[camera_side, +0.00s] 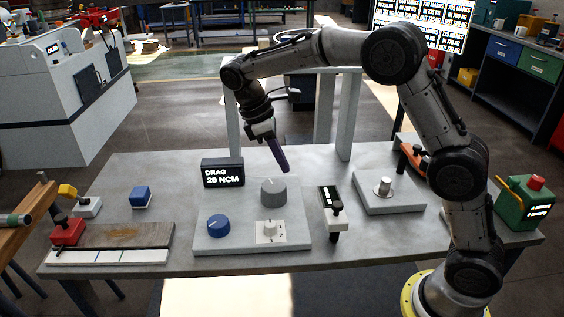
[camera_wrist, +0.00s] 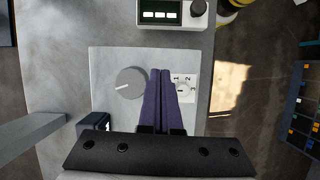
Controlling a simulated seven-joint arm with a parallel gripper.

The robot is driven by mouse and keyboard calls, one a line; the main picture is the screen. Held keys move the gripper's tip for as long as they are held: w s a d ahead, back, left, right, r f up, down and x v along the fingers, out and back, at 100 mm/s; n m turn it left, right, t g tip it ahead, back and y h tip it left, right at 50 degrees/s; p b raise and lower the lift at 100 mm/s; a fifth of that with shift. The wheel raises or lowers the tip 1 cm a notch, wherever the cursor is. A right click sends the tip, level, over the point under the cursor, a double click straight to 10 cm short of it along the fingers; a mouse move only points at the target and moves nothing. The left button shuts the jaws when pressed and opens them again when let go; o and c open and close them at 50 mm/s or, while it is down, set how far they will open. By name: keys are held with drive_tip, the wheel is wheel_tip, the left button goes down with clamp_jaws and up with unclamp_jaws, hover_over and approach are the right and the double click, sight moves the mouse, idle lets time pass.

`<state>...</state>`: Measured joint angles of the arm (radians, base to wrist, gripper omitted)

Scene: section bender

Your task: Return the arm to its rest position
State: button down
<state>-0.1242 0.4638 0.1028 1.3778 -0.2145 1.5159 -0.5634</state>
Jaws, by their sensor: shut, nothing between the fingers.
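My gripper (camera_side: 284,169) hangs over the control plate in the side view, with its purple fingers pointing down and slightly right. In the wrist view my gripper (camera_wrist: 160,72) shows its two fingers pressed together with nothing between them. Below the fingertips stands a large grey knob (camera_side: 273,192), which also shows in the wrist view (camera_wrist: 131,83). The fingertips are above and apart from it as far as the side view shows. The arm is bent up and over the table from its base at the right.
The grey table (camera_side: 130,185) carries a display reading "DRAG 20 NCM" (camera_side: 222,173), a blue knob (camera_side: 218,226), and a white selector knob (camera_side: 270,229). The space above the plate is open.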

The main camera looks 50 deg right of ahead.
drive_tip(key=s+d+r+m+t+y, duration=0.15)
drive_tip(key=s+r+t, duration=0.25)
drive_tip(key=s+r, duration=0.85)
drive_tip(key=s+a+f+m+t+y, duration=0.1)
drive_tip(key=s+f+m+t, duration=0.3)
drive_tip(key=s, duration=0.9)
wheel_tip(320, 180, down, 4)
drive_tip(key=m, duration=0.3)
drive_tip(key=shift+s+r+t, duration=0.15)
drive_tip(key=shift+r+t, duration=0.1)
drive_tip(key=shift+t, duration=0.15)
drive_tip(key=shift+y, duration=0.25)
